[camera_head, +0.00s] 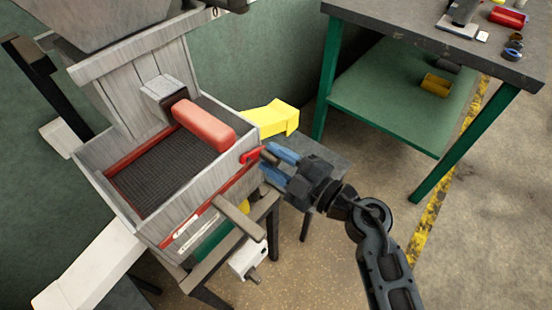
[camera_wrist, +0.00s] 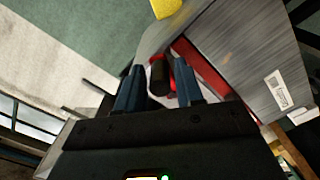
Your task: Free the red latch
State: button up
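The red latch (camera_head: 250,156) sits at the right front corner of the wooden machine box. It has a dark cylindrical knob (camera_head: 269,157) on its outer end. My gripper (camera_head: 265,158) has blue fingers that point at the latch from the right. In the wrist view the knob (camera_wrist: 159,75) lies between the two fingertips, with a small gap on each side. The fingers are open and do not visibly press on it. The red part near the knob is partly hidden by the right finger in the wrist view.
The wooden box (camera_head: 192,218) holds a dark mesh and a red roller (camera_head: 204,125). A yellow chute (camera_head: 272,117) sticks out just behind my gripper. A wooden handle (camera_head: 238,217) juts out below the latch. A green-legged workbench (camera_head: 442,40) stands at the upper right.

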grip_shut()
jog(key=r+n+p, duration=0.1)
jog(key=n+p, duration=0.1)
jog(key=shift+w+d+r+p, duration=0.15)
jog(key=shift+r+p, duration=0.05)
jog(key=shift+p, duration=0.2)
jog(key=n, duration=0.1)
jog(key=n+p, duration=0.1)
jog(key=n, duration=0.1)
jog(key=shift+r, duration=0.4)
jog(key=shift+o, duration=1.4)
grip_release()
jog(key=v, duration=0.7)
jog(key=shift+s+d, duration=0.2)
jog(key=shift+d, duration=0.15)
